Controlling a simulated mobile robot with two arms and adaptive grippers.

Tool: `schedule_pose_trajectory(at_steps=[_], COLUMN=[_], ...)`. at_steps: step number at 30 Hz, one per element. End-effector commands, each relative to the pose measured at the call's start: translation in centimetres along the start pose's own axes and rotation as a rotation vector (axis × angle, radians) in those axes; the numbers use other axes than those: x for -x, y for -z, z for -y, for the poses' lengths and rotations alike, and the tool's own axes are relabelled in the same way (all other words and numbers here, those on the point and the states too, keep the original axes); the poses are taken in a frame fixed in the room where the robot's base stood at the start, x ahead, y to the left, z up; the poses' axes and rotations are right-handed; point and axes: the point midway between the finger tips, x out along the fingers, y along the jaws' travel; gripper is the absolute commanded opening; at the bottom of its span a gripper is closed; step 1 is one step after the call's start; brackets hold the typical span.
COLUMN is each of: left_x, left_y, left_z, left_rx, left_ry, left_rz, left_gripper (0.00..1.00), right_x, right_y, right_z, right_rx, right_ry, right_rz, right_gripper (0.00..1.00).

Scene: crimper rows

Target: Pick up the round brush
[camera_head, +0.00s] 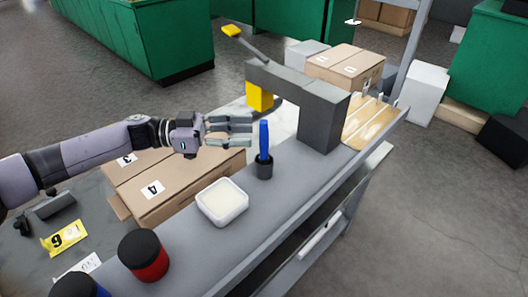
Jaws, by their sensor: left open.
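A slim upright blue handle (264,138), which looks like the round brush, stands in a small black cup (264,167) on the grey raised shelf. Its lower end is hidden in the cup. My left gripper (250,134) comes in from the left, its fingers spread and pointing right at the handle. It is open and empty. The fingertips are just left of the blue handle, and a small gap seems to remain between them. My right gripper is not in view.
A white square dish (222,202) and a red jar with a black lid (144,255) stand on the shelf in front. A grey crimper-like press (318,105) stands just behind the cup. Cardboard boxes (180,195) lie below my left gripper.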

Motion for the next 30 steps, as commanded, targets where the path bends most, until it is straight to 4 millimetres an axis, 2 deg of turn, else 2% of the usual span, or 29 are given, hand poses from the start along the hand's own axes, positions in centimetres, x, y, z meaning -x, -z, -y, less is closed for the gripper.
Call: schedule_pose_trajectory(at_steps=[6,12,21,30], left_x=[-2.3,-4.9,-5.3,-5.3], left_y=[-0.4,-0.5,-0.5,-0.5], left_z=[-0.5,-0.6,-0.6,-0.6], left_rx=[-0.001,-0.001,0.001,0.001], left_ry=[-0.004,-0.002,0.001,0.001], left_rz=[0.0,0.0,0.0,0.0], left_gripper=[0.41,0.41,0.41,0.21], right_x=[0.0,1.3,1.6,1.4], right_y=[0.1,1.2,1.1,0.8], right_z=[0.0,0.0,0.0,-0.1], right_rx=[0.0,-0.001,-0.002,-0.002], right_ry=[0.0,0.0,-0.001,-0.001], right_rz=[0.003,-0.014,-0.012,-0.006], right_gripper=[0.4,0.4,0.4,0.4])
